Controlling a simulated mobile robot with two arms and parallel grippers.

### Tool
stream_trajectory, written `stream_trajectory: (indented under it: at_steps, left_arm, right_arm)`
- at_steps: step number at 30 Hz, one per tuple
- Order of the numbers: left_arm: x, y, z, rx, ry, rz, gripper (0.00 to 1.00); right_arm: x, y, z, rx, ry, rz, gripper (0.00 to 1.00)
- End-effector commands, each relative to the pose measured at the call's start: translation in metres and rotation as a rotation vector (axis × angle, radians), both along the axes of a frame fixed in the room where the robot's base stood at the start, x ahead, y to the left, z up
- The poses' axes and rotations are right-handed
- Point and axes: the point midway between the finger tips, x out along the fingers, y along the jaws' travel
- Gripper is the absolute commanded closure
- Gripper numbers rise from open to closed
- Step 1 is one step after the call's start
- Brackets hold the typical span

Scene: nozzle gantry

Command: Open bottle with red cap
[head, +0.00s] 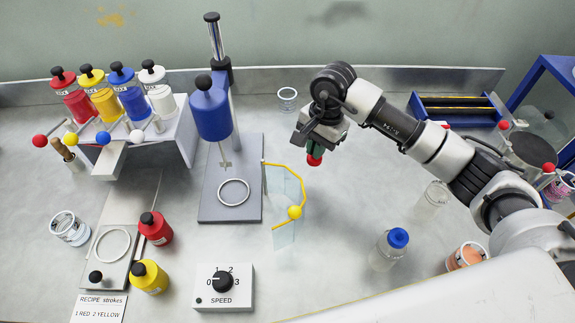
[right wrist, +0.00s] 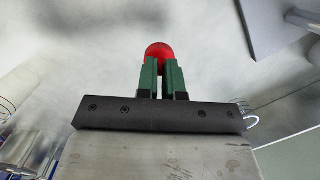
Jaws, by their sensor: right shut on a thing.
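My right gripper (head: 314,152) is in the air right of the blue mixer head, pointing down. Its green fingers are shut on a small red cap (head: 314,161). In the right wrist view the red cap (right wrist: 158,51) shows at the tips of the fingers (right wrist: 163,75). A clear bottle (head: 433,197) stands on the bench to the right, below my right arm, with no cap visible on it. Another clear bottle with a blue cap (head: 397,238) stands nearer the front. The gripper is apart from both bottles. My left gripper is not in view.
A stand with a blue head (head: 210,108) and a yellow-handled clear guard (head: 295,212) are left of the gripper. A speed dial box (head: 222,284), red and yellow bottles (head: 155,228) and a dispenser rack are further left. Bench between guard and bottles is clear.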

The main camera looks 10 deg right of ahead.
Motion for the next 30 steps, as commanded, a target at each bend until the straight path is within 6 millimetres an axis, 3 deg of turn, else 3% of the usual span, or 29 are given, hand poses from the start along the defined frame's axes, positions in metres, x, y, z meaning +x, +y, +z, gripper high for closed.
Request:
stream_trajectory:
  at_steps: [3, 9, 21, 30]
  left_arm:
    - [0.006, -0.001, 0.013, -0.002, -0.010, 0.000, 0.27]
    - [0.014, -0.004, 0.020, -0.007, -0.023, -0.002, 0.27]
    - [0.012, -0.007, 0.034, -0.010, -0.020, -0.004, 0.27]
    - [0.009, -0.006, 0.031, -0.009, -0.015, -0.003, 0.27]
  right_arm:
    - [-0.002, 0.029, -0.013, 0.003, 0.004, 0.002, 1.00]
    - [-0.001, 0.053, -0.030, 0.001, 0.001, 0.000, 1.00]
    - [-0.001, 0.056, -0.072, -0.001, 0.001, -0.001, 1.00]
    - [-0.001, 0.056, -0.075, -0.002, -0.001, 0.001, 1.00]
